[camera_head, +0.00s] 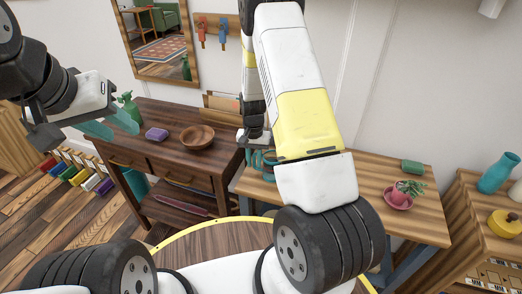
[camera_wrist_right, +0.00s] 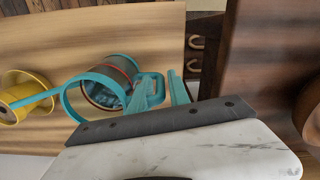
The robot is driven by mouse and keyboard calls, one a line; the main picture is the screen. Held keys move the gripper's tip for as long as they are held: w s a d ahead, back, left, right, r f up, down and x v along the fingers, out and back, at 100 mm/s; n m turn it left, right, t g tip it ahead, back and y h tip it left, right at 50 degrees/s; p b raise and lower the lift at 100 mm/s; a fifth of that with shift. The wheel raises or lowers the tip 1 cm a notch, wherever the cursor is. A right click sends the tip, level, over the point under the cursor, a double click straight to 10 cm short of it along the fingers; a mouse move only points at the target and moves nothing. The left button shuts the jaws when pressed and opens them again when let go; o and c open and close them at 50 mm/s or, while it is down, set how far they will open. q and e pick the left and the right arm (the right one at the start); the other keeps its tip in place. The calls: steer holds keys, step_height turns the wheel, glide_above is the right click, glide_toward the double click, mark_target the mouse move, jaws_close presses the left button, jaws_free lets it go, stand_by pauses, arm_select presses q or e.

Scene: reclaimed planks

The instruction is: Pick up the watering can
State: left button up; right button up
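The teal watering can (camera_wrist_right: 103,84) lies below my right gripper in the right wrist view, with a dark open mouth, a red band and a large hoop. In the head view only bits of teal (camera_head: 262,160) show beside my right arm. My right gripper (camera_wrist_right: 162,92) has its teal fingers apart at the can's right side, by a small teal loop. Whether they touch it I cannot tell. My left gripper (camera_head: 108,126) is open and empty, in front of the dark table at the left.
A yellow flared object (camera_wrist_right: 14,98) sits by the teal spout.

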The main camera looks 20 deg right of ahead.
steer(key=shift+f, duration=0.95)
steer(key=shift+c, duration=0.2)
jaws_close()
steer(key=shift+r, duration=0.1)
stand_by(0.4)
